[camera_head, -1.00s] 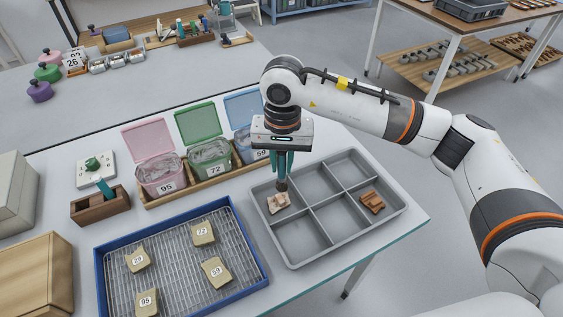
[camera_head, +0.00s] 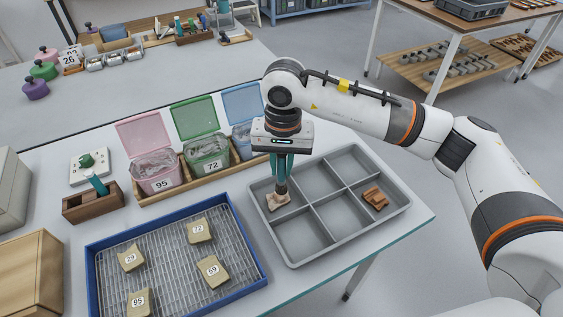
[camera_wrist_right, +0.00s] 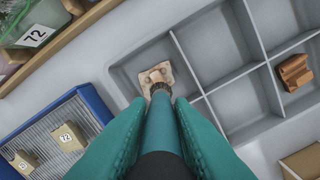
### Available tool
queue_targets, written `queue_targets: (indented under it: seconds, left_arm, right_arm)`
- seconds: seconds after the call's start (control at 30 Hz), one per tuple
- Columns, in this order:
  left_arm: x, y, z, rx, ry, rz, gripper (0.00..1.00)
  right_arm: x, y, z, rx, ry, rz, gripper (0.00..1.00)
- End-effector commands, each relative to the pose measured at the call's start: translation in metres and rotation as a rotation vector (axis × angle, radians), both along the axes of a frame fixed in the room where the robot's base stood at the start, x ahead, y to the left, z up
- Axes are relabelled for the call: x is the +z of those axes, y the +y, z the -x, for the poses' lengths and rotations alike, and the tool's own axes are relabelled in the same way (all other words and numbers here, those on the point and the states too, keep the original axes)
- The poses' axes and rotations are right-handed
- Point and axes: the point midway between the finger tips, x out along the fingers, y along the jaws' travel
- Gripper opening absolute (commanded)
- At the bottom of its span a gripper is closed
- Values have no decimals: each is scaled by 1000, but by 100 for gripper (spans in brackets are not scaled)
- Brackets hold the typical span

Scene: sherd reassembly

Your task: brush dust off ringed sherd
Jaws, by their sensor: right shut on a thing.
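My right gripper (camera_head: 281,166) is shut on a teal-handled brush (camera_wrist_right: 162,125), pointing down over the grey divided tray (camera_head: 303,242). The brush's dark bristle end meets the edge of a pale, pinkish sherd (camera_head: 275,203) in the far-left compartment. The sherd also shows in the wrist view (camera_wrist_right: 149,76), with small raised marks; I cannot clearly see a ring or dust on it. The bristles hide part of it, and contact looks likely. A reddish-brown sherd (camera_head: 375,199) lies in another compartment at the right. My left gripper is out of view.
A blue-rimmed rack (camera_head: 170,222) with several numbered tan pieces stands left of the tray. Lidded pink (camera_head: 156,179) and green (camera_head: 207,160) bins stand behind in a wooden holder. A wooden block (camera_head: 93,203) holds a teal-handled tool. Several tray compartments are empty.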

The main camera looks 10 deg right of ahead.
Motion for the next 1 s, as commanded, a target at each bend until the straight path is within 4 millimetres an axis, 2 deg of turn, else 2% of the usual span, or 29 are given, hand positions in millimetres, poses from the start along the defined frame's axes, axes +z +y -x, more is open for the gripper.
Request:
queue_targets:
  seconds: [1.0]
  left_arm:
    - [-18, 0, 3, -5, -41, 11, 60]
  right_arm:
    - [-27, 0, 0, 0, 0, 0, 0]
